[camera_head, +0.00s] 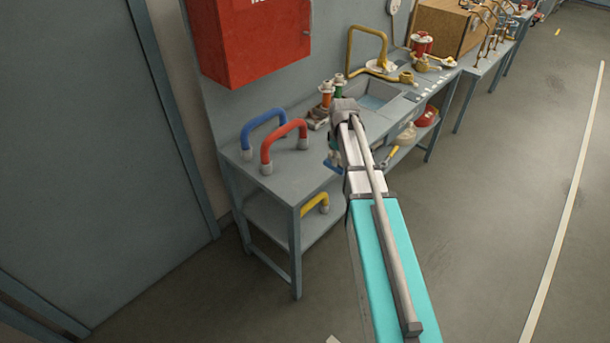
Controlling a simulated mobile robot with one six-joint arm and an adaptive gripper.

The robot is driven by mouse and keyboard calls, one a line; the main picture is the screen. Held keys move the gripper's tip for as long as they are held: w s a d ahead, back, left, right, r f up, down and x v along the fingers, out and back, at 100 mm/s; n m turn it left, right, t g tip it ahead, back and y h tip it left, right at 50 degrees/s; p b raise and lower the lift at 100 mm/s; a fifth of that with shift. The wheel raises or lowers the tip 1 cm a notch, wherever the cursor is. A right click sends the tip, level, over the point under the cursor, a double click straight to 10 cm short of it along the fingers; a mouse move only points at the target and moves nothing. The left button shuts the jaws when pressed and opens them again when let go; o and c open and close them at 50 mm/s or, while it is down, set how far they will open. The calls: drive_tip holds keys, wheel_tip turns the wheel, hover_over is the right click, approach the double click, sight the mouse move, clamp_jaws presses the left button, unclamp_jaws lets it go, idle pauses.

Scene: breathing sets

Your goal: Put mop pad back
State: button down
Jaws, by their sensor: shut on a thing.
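I cannot make out a mop pad in the head camera view. My arm reaches up from the bottom right, with a teal link and a grey joint in front of the workbench (243,188). I cannot pick out my gripper's fingers; they are out of sight or hidden behind my arm. Whatever they may hold does not show. Small blue and dark parts beside the arm's upper end are too small to tell.
Blue (262,130) and red (285,142) hoops stand on the bench's near end. A yellow hoop (316,203) lies on the lower shelf. A sink (374,100) and brass fittings are farther back. A red box (250,40) hangs above. Floor at right is clear.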

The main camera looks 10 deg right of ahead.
drive_tip(key=w+a+f+b, duration=0.3)
drive_tip(key=a, duration=0.1)
drive_tip(key=w+a+f+b, duration=0.4)
drive_tip(key=shift+w+f, duration=0.2)
drive_tip(key=shift+f, duration=0.05)
drive_tip(key=shift+w+a+f+b, duration=0.35)
drive_tip(key=shift+a+f+b, duration=0.15)
drive_tip(key=shift+f+b, duration=0.05)
drive_tip(key=shift+w+a+f+b, duration=0.2)
drive_tip(key=shift+f+b, duration=0.15)
drive_tip(key=shift+b, duration=0.05)
drive_tip(key=shift+w+a+f+b, duration=0.15)
drive_tip(key=shift+f+b, duration=0.2)
drive_tip(key=shift+s+f+b, duration=0.1)
drive_tip(key=shift+f+b, duration=1.15)
drive_tip(key=shift+f, duration=0.05)
drive_tip(key=shift+f, duration=0.15)
